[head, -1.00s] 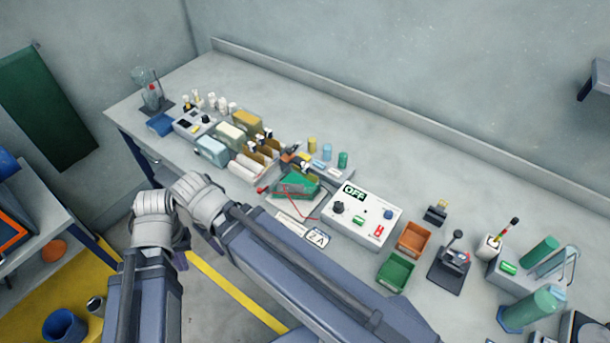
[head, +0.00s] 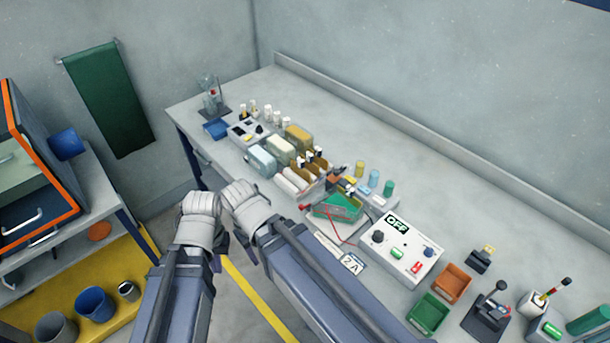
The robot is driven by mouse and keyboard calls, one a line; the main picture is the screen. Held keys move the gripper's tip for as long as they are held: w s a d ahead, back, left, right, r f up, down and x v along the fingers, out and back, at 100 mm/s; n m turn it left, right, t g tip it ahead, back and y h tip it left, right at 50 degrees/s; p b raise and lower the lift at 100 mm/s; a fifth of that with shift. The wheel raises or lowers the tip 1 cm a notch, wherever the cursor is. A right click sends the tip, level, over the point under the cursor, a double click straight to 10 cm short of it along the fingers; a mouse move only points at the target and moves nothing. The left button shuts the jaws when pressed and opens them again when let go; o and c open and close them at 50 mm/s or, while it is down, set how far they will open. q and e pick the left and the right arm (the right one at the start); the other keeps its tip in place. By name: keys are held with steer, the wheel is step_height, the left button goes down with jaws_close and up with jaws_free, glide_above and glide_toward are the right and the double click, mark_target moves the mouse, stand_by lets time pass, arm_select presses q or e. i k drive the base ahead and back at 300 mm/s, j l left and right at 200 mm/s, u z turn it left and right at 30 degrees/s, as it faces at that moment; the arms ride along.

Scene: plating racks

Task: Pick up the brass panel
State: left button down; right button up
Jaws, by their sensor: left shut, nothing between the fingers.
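Several brass-brown panels (head: 312,165) with black-and-white tops stand upright, close together, on the bench beside white rolls. I cannot tell them apart well at this size. My left gripper (head: 217,258) is a small dark shape below the pale left wrist, mostly hidden by it. It is shut and empty, off the bench's front edge and well to the left of the panels. My right arm's pale wrist is beside the left one, also short of the panels. The right gripper's fingers are hidden behind it.
On the bench, blocks (head: 281,149) stand left of the panels. A green item with a red lead (head: 338,207), an OFF box (head: 403,250), an orange bin (head: 452,283) and a green bin (head: 429,314) lie right. The bench's back strip is clear. A shelf unit (head: 90,205) stands left.

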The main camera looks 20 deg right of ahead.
mark_target(348, 194)
steer(key=z, duration=1.85)
steer(key=i+j, duration=0.1)
steer(key=j, duration=0.6)
steer(key=i+z, duration=0.05)
